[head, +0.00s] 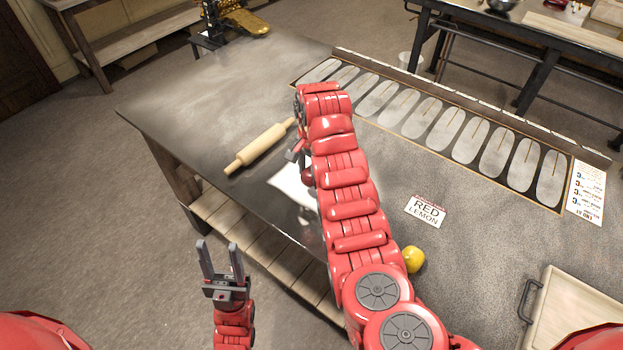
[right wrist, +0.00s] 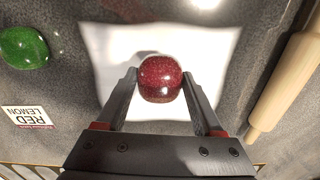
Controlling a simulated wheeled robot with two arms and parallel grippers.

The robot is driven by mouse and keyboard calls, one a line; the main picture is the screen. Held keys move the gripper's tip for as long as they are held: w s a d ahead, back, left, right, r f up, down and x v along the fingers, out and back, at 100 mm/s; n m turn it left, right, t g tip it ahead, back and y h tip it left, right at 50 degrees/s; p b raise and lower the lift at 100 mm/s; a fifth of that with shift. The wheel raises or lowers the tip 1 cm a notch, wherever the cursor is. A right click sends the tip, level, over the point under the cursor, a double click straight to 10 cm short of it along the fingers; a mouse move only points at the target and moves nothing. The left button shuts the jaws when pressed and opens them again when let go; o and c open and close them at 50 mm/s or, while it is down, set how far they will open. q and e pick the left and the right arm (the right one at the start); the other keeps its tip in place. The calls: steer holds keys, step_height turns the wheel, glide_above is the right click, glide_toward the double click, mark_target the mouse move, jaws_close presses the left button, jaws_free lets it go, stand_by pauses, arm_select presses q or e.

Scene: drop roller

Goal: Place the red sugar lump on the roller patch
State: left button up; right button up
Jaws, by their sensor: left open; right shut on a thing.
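The red sugar lump (right wrist: 160,78) is glossy and speckled and sits between the fingertips of my right gripper (head: 294,154), which is shut on it. Below it in the right wrist view lies a white square patch (right wrist: 112,50) on the table, beside the rolling pin. The patch also shows in the head view (head: 287,184), partly behind my right arm. I cannot tell the exact height of the lump above it. My left gripper (head: 222,262) is open and empty, in front of the table's edge.
The rolling pin (head: 259,148) lies left of the patch in the head view. A green lump (right wrist: 22,47), a yellow lump (head: 413,259) and a "RED LEMON" card (head: 426,210) lie on the table. A wooden tray (head: 575,318) is at front right, a row of pale ovals behind.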

mark_target(312, 177)
steer(key=shift+w+r, duration=0.15)
steer(key=shift+w, duration=0.25)
step_height(312, 177, down, 3)
steer(key=shift+r+p, duration=0.15)
steer(key=shift+p, duration=1.05)
steer(key=shift+s+f, duration=0.1)
steer(key=shift+f, duration=0.4)
steer(key=shift+f, duration=0.15)
steer(key=o, duration=1.5)
steer(key=shift+c, duration=0.2)
